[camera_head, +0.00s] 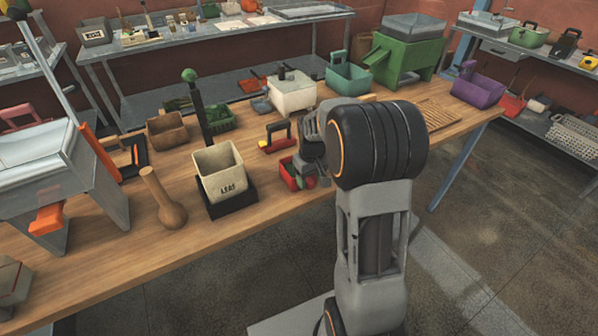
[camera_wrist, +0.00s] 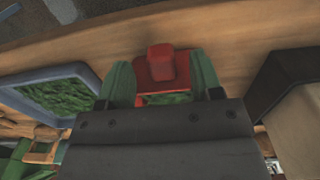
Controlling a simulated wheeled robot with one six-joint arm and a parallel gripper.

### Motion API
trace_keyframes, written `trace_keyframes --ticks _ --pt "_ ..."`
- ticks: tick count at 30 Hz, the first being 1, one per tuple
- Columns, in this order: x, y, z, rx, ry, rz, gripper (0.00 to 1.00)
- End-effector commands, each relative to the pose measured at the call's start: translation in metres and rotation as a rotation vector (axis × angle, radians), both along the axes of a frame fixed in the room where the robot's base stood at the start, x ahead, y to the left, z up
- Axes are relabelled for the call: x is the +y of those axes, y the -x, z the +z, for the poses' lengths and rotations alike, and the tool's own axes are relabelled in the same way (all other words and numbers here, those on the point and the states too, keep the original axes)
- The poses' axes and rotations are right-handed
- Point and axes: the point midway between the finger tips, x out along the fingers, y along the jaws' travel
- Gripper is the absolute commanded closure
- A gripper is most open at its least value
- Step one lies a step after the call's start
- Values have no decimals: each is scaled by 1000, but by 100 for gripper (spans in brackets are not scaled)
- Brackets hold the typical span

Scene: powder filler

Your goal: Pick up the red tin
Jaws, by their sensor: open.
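The red tin (camera_head: 287,170) sits near the front edge of the wooden workbench, partly covered by my gripper (camera_head: 299,181) in the head view. In the wrist view, the red tin (camera_wrist: 155,68) shows a raised red block on its top side and some green below it. The green fingers of my gripper (camera_wrist: 162,82) are apart, one on each side of the tin. I cannot tell whether they touch it. The dark gripper body hides the lower part of the tin in the wrist view.
A cream bin (camera_head: 220,172) on a black base stands close to the left of the tin. A red, yellow and black item (camera_head: 277,138) lies behind it. In the wrist view, a blue-rimmed tray (camera_wrist: 88,76) with green filling sits left of the fingers. A wooden pestle-like piece (camera_head: 163,200) stands farther left.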

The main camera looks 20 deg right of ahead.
Motion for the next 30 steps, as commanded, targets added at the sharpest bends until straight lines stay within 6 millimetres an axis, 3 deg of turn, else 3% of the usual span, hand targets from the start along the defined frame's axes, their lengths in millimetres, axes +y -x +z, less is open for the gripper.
trace_keyframes --ticks 9,18,30 --pt "1 3 -37 3 -1 0 40" --pt "1 3 -40 1 0 0 40" --pt "1 3 -40 1 0 0 78"
